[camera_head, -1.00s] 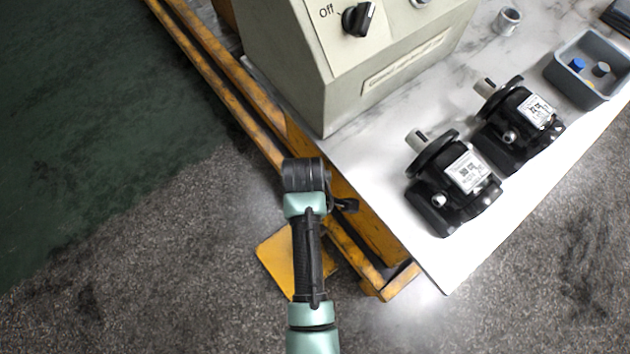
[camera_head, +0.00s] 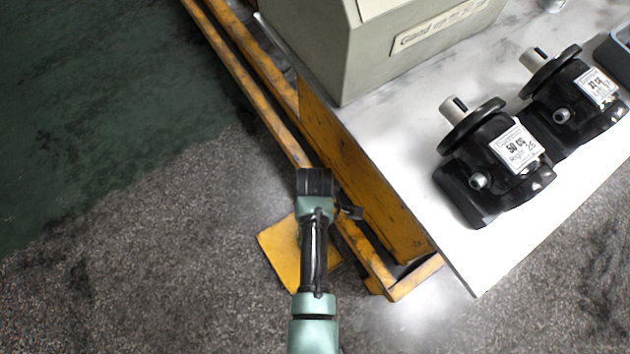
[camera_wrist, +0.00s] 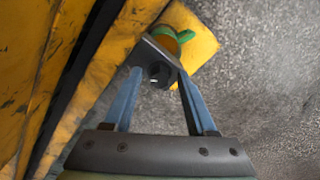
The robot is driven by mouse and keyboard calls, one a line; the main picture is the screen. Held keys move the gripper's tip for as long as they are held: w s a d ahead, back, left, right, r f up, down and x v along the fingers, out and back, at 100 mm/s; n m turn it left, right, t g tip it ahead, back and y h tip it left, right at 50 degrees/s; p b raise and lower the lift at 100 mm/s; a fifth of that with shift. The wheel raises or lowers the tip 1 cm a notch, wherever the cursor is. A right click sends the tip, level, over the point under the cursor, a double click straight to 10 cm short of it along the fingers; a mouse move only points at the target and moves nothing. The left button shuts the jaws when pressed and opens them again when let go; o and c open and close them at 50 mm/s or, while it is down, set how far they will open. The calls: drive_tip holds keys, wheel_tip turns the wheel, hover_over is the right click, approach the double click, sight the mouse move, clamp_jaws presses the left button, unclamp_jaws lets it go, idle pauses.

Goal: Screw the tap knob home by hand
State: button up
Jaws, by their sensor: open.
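My gripper (camera_wrist: 160,74) shows in the wrist view, with its two blue fingers apart. A grey bracket (camera_wrist: 150,50) with a dark round part (camera_wrist: 159,74) on it appears between and beyond the fingertips. I cannot tell whether the fingers touch it. Behind the bracket is an orange cylinder with a bright green part (camera_wrist: 185,36); I cannot tell whether this is the tap knob.
A yellow frame (camera_head: 365,205) runs along the left side of the white table (camera_head: 400,140). A yellow plate (camera_head: 280,253) is low near the floor. Two black motors (camera_head: 495,165) (camera_head: 575,100) and a grey-green control box (camera_head: 375,45) stand on the table. The speckled floor at left is clear.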

clamp_jaws()
drive_tip(key=shift+r, duration=0.1)
idle(0.4)
